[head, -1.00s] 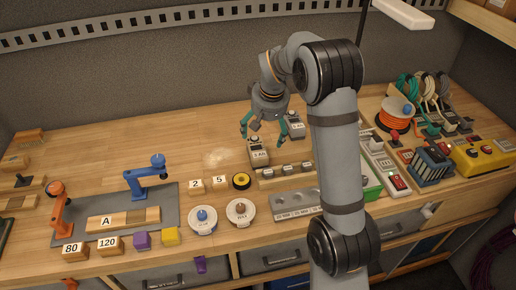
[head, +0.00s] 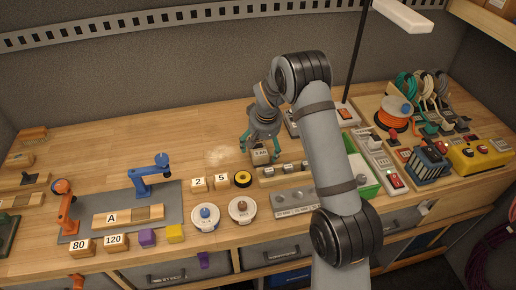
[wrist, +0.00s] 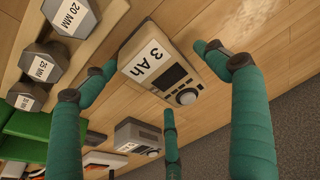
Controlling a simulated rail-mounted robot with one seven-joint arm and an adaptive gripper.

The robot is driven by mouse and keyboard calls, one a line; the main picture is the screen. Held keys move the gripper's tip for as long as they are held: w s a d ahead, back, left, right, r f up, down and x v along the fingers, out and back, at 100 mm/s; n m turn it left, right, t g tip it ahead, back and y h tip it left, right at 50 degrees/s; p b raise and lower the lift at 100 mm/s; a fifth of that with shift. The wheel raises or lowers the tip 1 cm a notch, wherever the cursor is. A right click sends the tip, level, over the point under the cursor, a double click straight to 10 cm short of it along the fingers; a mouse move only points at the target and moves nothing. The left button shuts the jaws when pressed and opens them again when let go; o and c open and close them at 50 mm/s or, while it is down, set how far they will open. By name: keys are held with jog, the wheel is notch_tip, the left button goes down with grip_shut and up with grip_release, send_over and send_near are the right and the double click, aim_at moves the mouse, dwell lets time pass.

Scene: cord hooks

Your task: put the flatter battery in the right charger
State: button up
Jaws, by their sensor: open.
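In the wrist view the same 3 Ah block (wrist: 160,65), with a dark panel and a round knob, lies between my fingers. My gripper (head: 260,146) is open, its green fingers lowered around the block, with gaps visible. A second grey block with a label (wrist: 140,136) shows in the wrist view, farther off; its text is too small to read. In the head view it is mostly hidden behind my arm. I cannot tell for certain which units are the chargers.
A green bin (head: 364,180) and a pale panel with a red-lit switch (head: 394,180) lie to the right.

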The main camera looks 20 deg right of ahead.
jog(key=c, duration=0.3)
jog(key=c, duration=1.6)
